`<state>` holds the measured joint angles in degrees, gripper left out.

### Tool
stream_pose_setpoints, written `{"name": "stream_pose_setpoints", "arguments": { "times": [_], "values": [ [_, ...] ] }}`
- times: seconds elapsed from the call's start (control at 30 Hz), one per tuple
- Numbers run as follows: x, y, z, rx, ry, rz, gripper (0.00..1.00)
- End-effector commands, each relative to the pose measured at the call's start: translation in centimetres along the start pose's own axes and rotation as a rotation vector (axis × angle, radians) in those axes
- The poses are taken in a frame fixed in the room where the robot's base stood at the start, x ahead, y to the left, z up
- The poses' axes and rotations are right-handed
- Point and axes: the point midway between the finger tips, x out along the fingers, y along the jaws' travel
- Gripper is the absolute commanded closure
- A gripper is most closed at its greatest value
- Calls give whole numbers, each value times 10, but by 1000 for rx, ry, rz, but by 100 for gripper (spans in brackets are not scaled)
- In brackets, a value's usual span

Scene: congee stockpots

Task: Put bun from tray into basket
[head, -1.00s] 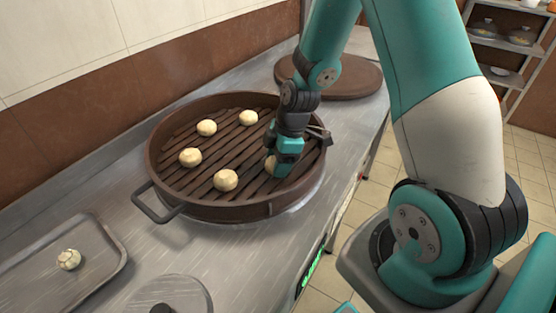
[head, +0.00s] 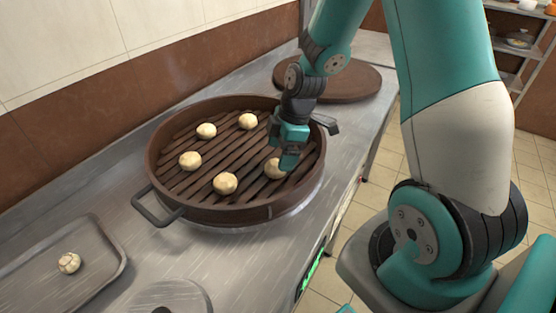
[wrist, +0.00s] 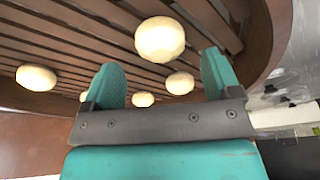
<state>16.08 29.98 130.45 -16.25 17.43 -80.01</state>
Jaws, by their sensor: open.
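The round brown slatted basket (head: 165,205) stands on the steel counter with several pale buns in it. One bun (head: 273,169) lies at its right side, just below my gripper (head: 287,160), and is partly hidden by it in the head view. In the wrist view my gripper (wrist: 160,85) is open, and that bun (wrist: 160,39) lies beyond the fingertips, apart from them. The grey tray (head: 112,270) is at the lower left with one bun (head: 69,263) on it.
A brown round lid (head: 355,82) lies on the counter behind the basket. A grey round lid with a dark knob (head: 185,296) is at the bottom edge. A tiled wall (head: 60,50) borders the counter at the left. Bare counter (head: 95,190) lies between tray and basket.

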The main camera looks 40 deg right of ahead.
Motion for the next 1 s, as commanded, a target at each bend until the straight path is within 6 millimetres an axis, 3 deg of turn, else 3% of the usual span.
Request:
{"name": "stream_pose_setpoints", "arguments": {
  "times": [0.03,0.2,0.43,0.57,0.67,0.8,0.9,1.0],
  "values": [
    [-14,1,0,1,0,6,17],
    [-50,1,0,1,-1,6,17],
    [-77,0,-1,2,1,1,17],
    [-90,-17,-28,47,10,-4,17],
    [-106,-52,-70,141,28,-21,17],
    [-130,-125,-121,318,45,-66,17],
    [-142,-174,-139,435,45,-101,17],
    [-150,-209,-145,525,39,-126,17]
  ]
}}
